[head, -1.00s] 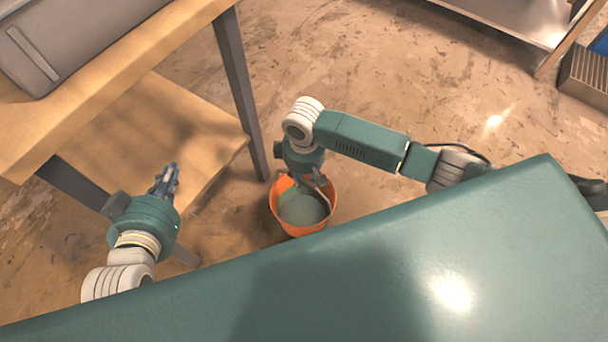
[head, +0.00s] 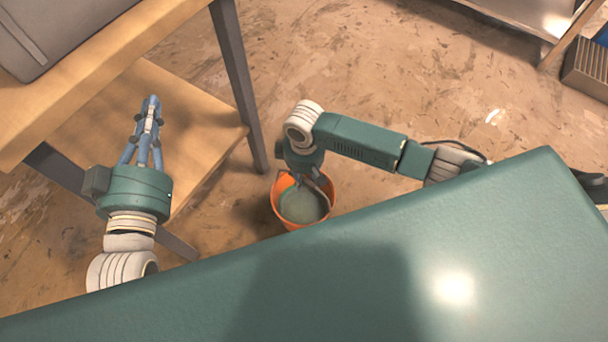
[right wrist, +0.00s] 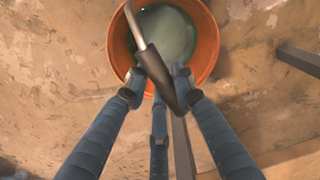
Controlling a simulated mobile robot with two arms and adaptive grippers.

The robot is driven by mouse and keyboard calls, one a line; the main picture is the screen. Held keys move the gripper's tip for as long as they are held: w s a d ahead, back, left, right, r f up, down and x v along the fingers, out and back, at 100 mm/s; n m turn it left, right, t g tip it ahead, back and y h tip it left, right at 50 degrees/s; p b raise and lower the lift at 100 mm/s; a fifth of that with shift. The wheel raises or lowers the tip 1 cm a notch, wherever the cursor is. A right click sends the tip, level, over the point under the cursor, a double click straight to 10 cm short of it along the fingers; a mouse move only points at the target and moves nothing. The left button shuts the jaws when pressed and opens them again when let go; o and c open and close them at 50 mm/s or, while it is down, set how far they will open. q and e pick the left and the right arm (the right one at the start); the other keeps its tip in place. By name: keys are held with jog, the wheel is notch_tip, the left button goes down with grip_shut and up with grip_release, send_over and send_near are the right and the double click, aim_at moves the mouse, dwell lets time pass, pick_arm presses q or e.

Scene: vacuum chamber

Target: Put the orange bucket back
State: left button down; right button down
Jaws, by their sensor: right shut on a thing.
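The orange bucket (head: 277,203) is beside the wooden table's leg in the head view, with greenish-grey contents. Whether it touches the floor or hangs just above it I cannot tell. My right gripper (head: 312,181) is over the bucket's rim. In the right wrist view, my right gripper (right wrist: 163,82) is shut on the black grip of the bucket's handle, and the orange rim (right wrist: 119,45) lies beyond the fingertips. My left gripper (head: 150,106) is empty, its fingertips close together, in front of the table's lower shelf in the head view.
The wooden table (head: 120,50) has a lower shelf (head: 195,125) and a dark leg (head: 238,85) close to the bucket. A grey case (head: 60,35) sits on its top. Open floor (head: 390,80) lies behind my right arm. A ribbed metal box (head: 588,68) stands at the far right.

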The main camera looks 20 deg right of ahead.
pick_arm(q)
jog(key=shift+r+h, duration=0.3)
jog(key=shift+r, duration=0.15)
pick_arm(e)
jog(key=shift+w+a+r, duration=0.1)
jog(key=shift+w+a, duration=0.05)
jog(key=shift+w, duration=0.05)
jog(key=c, duration=1.4)
grip_release()
jog(key=shift+s+f, duration=0.2)
jog(key=shift+s, duration=0.05)
jog(key=shift+c, duration=0.2)
pick_arm(q)
jog(key=shift+s, duration=0.1)
